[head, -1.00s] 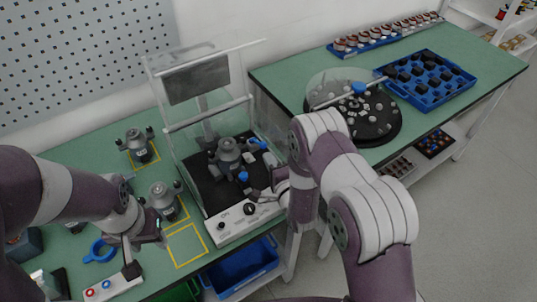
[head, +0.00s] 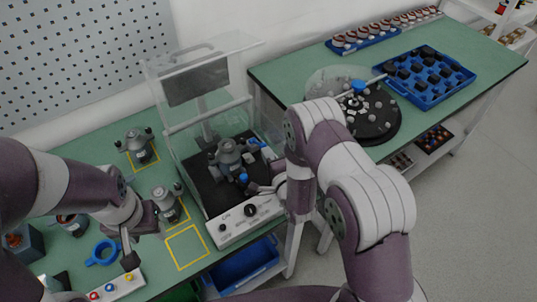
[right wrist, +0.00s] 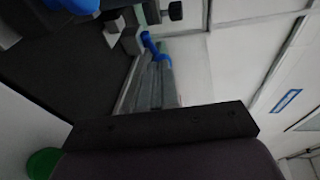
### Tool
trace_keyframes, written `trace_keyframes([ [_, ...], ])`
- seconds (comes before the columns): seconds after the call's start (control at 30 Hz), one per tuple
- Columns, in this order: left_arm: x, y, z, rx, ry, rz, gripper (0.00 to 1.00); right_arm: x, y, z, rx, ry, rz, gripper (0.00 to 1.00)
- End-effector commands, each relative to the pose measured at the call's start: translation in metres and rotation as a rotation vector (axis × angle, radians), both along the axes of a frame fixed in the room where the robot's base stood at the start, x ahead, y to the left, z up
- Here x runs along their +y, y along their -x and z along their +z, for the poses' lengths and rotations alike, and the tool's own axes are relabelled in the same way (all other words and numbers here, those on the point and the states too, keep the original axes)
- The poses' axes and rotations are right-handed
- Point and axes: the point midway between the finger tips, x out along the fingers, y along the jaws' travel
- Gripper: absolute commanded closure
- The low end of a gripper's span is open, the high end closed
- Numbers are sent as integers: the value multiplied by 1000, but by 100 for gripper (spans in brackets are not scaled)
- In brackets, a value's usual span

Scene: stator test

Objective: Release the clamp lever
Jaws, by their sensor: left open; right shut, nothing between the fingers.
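The test station (head: 226,234) has a black bed and a white front panel with knobs. A grey stator part (head: 228,157) sits on the bed. Two blue-tipped parts are beside it: a blue tip (head: 243,178) in front and a blue handle (head: 255,143) behind. I cannot tell which is the clamp lever. My right gripper (head: 256,188) is shut and empty, close to the front blue tip; contact is unclear. The right wrist view shows a blue handle (right wrist: 152,46) near grey blocks. My left gripper (head: 129,256) is open, above the button box (head: 115,286).
Another grey part (head: 166,202) stands beside the station, and one (head: 138,146) stands behind. A clear raised cover (head: 202,85) stands over the station. A blue ring (head: 101,253) lies at left. A round black turntable (head: 376,128) and blue tray (head: 428,85) occupy the right table.

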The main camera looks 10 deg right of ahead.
Motion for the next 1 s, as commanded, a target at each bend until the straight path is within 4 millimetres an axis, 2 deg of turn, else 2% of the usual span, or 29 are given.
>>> trace_keyframes([
  [0.77, 0, 0, 33, 0, 0, 0, 52, 3, -8, 20, 144, 60, 1, 100],
  [1.0, 0, 0, 55, 0, 0, 0, 52, 6, -15, 34, 245, 102, 2, 100],
])
